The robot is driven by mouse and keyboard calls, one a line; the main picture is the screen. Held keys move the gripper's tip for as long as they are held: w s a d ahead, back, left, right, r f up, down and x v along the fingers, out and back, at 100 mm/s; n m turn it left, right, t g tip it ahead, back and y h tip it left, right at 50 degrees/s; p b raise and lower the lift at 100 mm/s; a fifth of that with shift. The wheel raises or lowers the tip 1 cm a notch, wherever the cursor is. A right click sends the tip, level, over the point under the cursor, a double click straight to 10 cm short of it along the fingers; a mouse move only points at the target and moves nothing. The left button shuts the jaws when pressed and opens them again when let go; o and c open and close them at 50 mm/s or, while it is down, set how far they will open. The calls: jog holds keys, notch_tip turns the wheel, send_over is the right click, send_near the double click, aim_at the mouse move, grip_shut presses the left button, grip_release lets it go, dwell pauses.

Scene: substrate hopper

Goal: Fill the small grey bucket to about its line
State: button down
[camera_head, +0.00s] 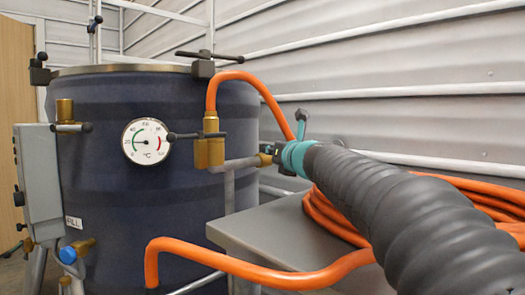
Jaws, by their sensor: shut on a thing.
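No small grey bucket shows in this view. A large dark blue drum (180,220) stands at left with a round dial gauge (146,141) on its front. A brass valve (209,150) sits right of the gauge, with a black-tipped lever (184,136) pointing left. A grey pipe (235,164) runs from below the valve to a small brass end piece (265,159). My gripper (270,153) is at that brass end piece and appears shut on it; the teal wrist and ribbed sleeve hide part of the contact.
An orange hose (255,80) arches from the valve behind my arm. A second orange hose (250,268) crosses low in front. A grey table (270,225) carries a coiled orange hose (335,215). A grey box (38,185) with fittings stands left of the drum.

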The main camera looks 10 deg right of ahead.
jog(key=c, duration=1.2)
grip_release()
jog(key=shift+s, duration=0.1)
jog(key=v, duration=1.2)
